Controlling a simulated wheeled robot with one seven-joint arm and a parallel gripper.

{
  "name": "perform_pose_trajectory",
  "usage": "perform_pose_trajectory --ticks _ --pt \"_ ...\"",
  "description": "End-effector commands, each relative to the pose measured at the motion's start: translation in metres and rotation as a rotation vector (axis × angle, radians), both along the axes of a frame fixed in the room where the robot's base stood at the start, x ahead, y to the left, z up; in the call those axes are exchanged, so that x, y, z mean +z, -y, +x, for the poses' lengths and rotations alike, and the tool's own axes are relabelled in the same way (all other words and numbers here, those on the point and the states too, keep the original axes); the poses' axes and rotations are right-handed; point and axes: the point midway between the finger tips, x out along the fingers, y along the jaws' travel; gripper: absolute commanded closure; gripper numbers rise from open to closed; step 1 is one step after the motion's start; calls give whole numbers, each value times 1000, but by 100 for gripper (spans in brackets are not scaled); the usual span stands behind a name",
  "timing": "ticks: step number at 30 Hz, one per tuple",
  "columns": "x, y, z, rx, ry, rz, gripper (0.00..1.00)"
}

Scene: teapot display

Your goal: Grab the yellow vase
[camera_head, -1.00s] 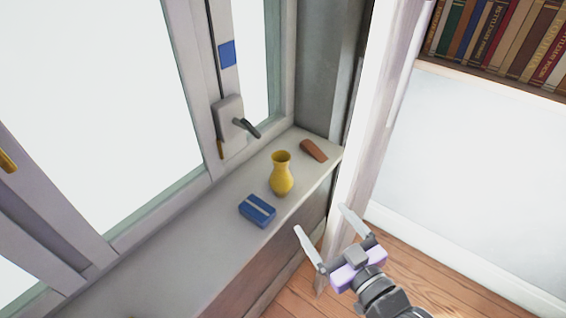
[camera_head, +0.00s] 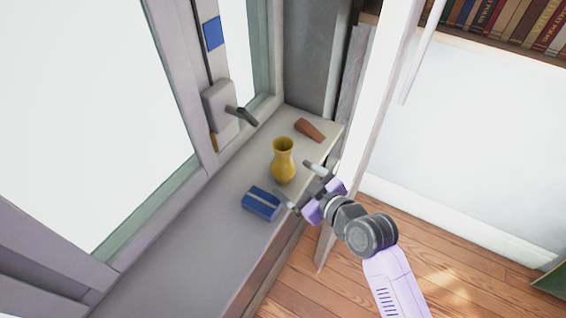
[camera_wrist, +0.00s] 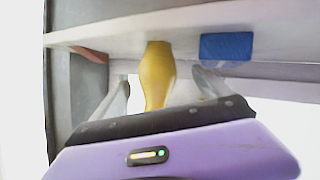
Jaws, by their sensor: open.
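The yellow vase (camera_head: 283,162) stands upright on the window sill, with its open mouth up. My gripper (camera_head: 291,178) is open at the front edge of the sill, its fingers pointing toward the vase. In the wrist view the vase (camera_wrist: 156,74) shows between the two fingers (camera_wrist: 164,90), upside down in that picture. The fingers are on either side of it in the picture; I cannot tell whether either touches it. Nothing appears held.
A blue box (camera_head: 261,203) lies on the sill (camera_head: 190,235) close to the left finger. A brown wedge-like object (camera_head: 310,130) lies farther back. A window handle (camera_head: 240,115) juts out behind the vase. A white post (camera_head: 372,110) stands to the right.

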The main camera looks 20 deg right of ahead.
Motion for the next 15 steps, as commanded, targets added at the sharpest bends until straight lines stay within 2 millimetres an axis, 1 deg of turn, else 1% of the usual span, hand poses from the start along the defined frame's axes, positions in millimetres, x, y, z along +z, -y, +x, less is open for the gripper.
perform_pose_trajectory --ticks 1,8,12,15 --pt "0 -1 6 0 2 2 12" --pt "-6 -4 27 -1 1 3 12" --pt "-10 -6 47 -2 2 4 12" --pt "-16 -8 58 -1 2 3 12"
